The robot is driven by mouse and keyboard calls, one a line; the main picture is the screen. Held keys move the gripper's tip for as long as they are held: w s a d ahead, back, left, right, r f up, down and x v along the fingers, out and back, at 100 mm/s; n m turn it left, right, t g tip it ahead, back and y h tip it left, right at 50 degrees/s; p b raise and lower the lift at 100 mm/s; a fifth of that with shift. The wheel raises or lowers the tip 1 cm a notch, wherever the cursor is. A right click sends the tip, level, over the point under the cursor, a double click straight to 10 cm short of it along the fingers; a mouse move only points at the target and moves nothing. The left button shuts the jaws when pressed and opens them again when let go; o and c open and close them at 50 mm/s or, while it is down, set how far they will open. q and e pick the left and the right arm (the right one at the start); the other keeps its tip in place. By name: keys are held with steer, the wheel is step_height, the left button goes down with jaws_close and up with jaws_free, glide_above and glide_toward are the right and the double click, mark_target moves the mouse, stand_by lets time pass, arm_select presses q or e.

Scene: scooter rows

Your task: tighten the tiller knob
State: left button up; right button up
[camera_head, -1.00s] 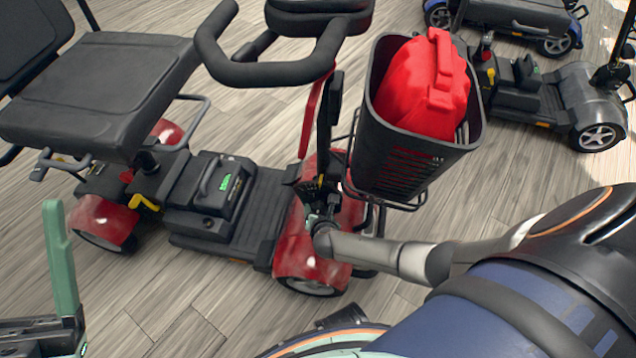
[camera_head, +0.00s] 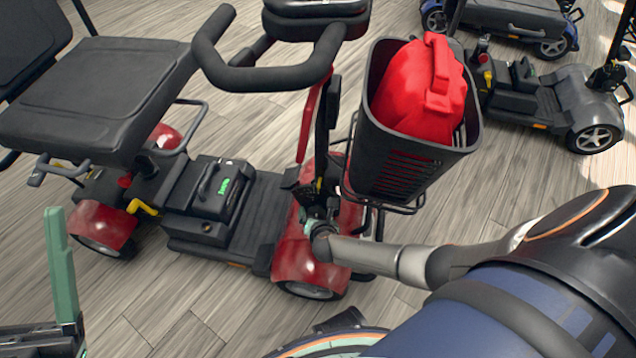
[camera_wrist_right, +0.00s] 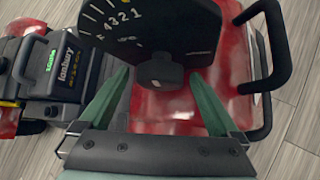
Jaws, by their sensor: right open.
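The red scooter (camera_head: 240,215) stands in the middle of the head view, its tiller rising beside the black basket. In the right wrist view the black tiller knob (camera_wrist_right: 160,72) sits at the lower end of a black plate with white numbers (camera_wrist_right: 120,25). My right gripper (camera_wrist_right: 160,88) is open, with one green finger on each side of the knob; I cannot tell whether they touch it. In the head view my right gripper (camera_head: 316,210) is small at the tiller base, and the knob cannot be made out there. One green finger of my left gripper (camera_head: 62,265) shows at lower left.
A black basket (camera_head: 400,172) holding a red bag (camera_head: 425,90) hangs beside the tiller, above my right wrist. The black handlebar (camera_head: 270,72) and seat (camera_head: 95,95) overhang the scooter. A grey scooter (camera_head: 570,95) stands at upper right. Wooden floor (camera_head: 200,325) is clear in front.

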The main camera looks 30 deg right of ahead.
arm_select(q)
step_height(320, 180, up, 6)
steer(key=p, duration=0.5)
arm_select(e)
steer(key=v, duration=0.5)
steer(key=shift+s+r, duration=0.1)
steer(key=shift+r, duration=0.3)
steer(key=p, duration=0.6)
glide_toward(317, 216)
steer(key=s+r, duration=0.1)
arm_select(q)
steer(key=w+a+f+n+g+y, duration=0.1)
steer(key=f+n+g+y, duration=0.3)
steer(key=f, duration=1)
steer(key=w+a+f+n+g+y, duration=0.1)
steer(key=w+f+n+g+y, duration=0.2)
steer(key=f+y, duration=0.4)
step_height(317, 216, down, 7)
steer(key=shift+w+a+f+n+g+y, duration=0.1)
steer(key=shift+w+a+n+g+y, duration=0.2)
steer(key=shift+n+g, duration=0.55)
arm_select(e)
steer(key=shift+s+a+r, duration=0.1)
steer(key=shift+s+a, duration=0.2)
steer(key=shift+a, duration=0.1)
steer(key=shift+c, duration=0.3)
